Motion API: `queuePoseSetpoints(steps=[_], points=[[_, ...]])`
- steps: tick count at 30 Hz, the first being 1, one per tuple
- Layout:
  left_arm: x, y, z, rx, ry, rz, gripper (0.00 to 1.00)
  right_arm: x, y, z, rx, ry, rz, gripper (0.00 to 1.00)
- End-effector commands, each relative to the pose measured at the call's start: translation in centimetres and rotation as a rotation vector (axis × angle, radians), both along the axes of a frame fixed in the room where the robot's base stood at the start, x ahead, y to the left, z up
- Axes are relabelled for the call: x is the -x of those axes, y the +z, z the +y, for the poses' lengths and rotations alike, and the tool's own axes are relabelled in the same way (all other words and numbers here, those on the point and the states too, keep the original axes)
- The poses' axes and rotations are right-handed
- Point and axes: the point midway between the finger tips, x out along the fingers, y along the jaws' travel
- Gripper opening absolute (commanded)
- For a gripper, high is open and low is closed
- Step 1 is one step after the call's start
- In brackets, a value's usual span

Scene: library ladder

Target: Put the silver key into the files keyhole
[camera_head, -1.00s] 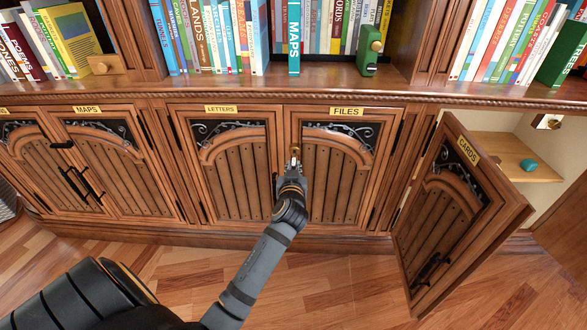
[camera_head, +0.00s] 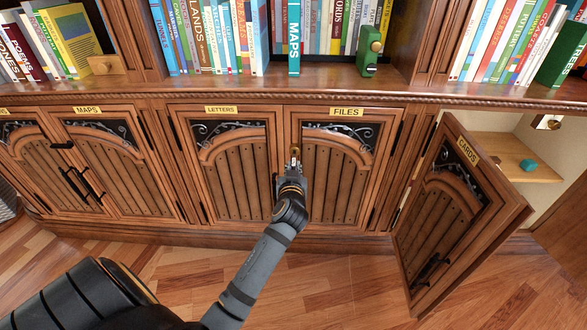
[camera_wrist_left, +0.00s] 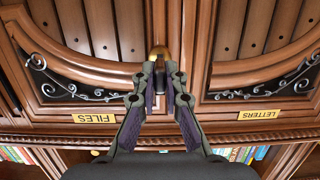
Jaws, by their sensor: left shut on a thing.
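The files door (camera_head: 335,180) is closed, under its brass "FILES" label (camera_head: 346,112). The brass files keyhole (camera_head: 295,150) sits near the door's left edge, and its rounded top also shows in the left wrist view (camera_wrist_left: 158,51). My left gripper (camera_head: 293,168) is at the keyhole, just below it in the head view. Its fingers (camera_wrist_left: 160,76) are shut on a small silver key (camera_head: 295,160), mostly hidden between the fingertips. The key points toward the keyhole; I cannot tell whether its tip is inside. My right gripper is not in view.
The cards door (camera_head: 455,220) stands open at the right, with a teal object (camera_head: 528,165) on the shelf behind it. The letters door (camera_head: 230,170) and maps doors (camera_head: 110,165) are closed. Books and a green block (camera_head: 369,55) stand on the shelf above.

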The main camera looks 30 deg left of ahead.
Motion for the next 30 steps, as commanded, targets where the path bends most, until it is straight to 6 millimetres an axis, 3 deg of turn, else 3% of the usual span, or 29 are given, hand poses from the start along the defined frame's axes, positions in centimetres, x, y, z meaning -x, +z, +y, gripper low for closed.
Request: queuePoseSetpoints(steps=[30], points=[[-2.0, 0.0, 1.1, 0.0, 0.0, 0.0, 0.0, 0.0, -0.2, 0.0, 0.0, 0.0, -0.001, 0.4]])
